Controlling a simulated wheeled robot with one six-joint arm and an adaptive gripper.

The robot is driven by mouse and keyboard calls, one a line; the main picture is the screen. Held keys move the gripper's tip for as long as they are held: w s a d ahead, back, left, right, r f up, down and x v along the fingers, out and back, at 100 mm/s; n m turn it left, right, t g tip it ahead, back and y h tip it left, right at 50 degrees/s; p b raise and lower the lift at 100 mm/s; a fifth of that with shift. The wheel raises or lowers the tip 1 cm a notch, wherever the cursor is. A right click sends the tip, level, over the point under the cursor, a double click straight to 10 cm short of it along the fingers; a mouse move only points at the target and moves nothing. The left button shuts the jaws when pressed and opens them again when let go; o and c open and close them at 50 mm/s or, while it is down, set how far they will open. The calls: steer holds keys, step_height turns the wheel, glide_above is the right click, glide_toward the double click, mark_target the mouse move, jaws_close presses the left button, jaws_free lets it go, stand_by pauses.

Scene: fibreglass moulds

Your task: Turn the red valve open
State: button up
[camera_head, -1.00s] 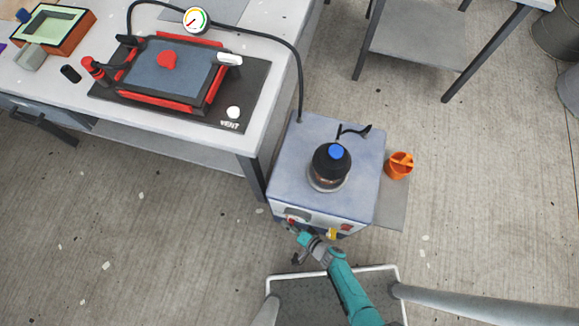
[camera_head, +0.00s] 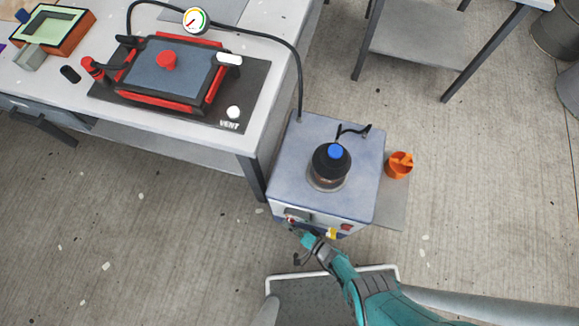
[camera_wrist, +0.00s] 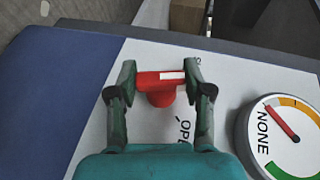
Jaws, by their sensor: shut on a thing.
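The red valve (camera_wrist: 161,88) is a small red handle with a white stripe on a round red stem. It stands on a white panel (camera_wrist: 90,140) in the wrist view. My gripper (camera_wrist: 160,78) has one finger at each end of the handle and is shut on it. The handle lies across the picture. Part of the word "OPEN" (camera_wrist: 184,132) shows below it and a letter "S" above it. In the head view my gripper (camera_head: 298,237) is at the front face of the grey-blue pump box (camera_head: 290,180); the valve is too small to tell there.
A round gauge (camera_wrist: 282,136) marked "NONE" is right of the valve. On the pump box stands a black-topped device (camera_head: 330,165) with a blue cap. An orange cup (camera_head: 399,165) is right of the box. The workbench (camera_head: 215,145) with a red-framed mould (camera_head: 165,80) is left.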

steer(key=shift+s+d+f, duration=0.1)
steer(key=shift+s+d, duration=0.05)
steer(key=shift+s, duration=0.05)
steer(key=o, duration=1.1)
steer(key=shift+o, duration=0.4)
steer(key=shift+w, duration=0.1)
steer(key=v, duration=1.2)
stand_by(0.5)
stand_by(0.3)
